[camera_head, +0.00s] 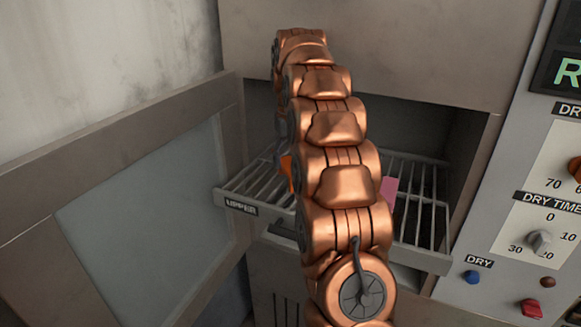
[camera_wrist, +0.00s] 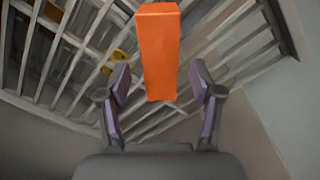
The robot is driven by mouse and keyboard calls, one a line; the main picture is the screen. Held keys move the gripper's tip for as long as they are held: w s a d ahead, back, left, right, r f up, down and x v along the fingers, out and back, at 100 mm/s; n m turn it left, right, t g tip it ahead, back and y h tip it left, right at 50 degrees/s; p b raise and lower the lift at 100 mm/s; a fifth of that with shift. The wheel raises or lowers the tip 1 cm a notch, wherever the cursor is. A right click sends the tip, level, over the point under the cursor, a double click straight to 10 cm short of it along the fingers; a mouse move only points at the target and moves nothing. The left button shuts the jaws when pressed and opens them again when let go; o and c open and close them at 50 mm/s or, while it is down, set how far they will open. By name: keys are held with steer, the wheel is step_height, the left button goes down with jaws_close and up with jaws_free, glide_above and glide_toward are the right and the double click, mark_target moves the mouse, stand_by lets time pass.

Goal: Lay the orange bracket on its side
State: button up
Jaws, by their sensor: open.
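The orange bracket (camera_wrist: 158,45) shows as a long orange block in the wrist view, its near end between my gripper's fingers (camera_wrist: 160,76). The fingers are open, with a gap on each side of the bracket. I cannot tell how deep between them it is. In the head view only a small orange part (camera_head: 287,170) shows left of my arm, over the wire rack (camera_head: 240,190) marked UPPER. My copper arm hides most of the bracket and my gripper there.
The rack sticks out of a drying cabinet whose door (camera_head: 140,220) stands open at the left. A pink item (camera_head: 389,190) is right of my arm. Yellow pieces (camera_wrist: 118,58) show among the rack bars. A control panel (camera_head: 530,215) with knobs and buttons is at the right.

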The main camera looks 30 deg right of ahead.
mark_target(291, 166)
steer(key=shift+r, duration=0.65)
step_height(291, 166, up, 5)
steer(key=shift+f+p, duration=0.2)
steer(key=shift+p, duration=0.95)
steer(key=shift+r+p, duration=1.55)
steer(key=shift+p, duration=0.05)
steer(key=s+a+f+n+g, duration=0.1)
steer(key=s+a+f+n, duration=0.15)
steer(key=s+a, duration=1.4)
steer(key=s+a+f, duration=0.3)
steer(key=s+f, duration=0.2)
steer(key=s, duration=0.5)
steer(key=s+a+f, duration=0.4)
steer(key=s+f, duration=0.2)
steer(key=s, duration=0.5)
steer(key=shift+s+a+g, duration=0.2)
steer(key=shift+a+g, duration=0.1)
steer(key=shift+g, duration=0.1)
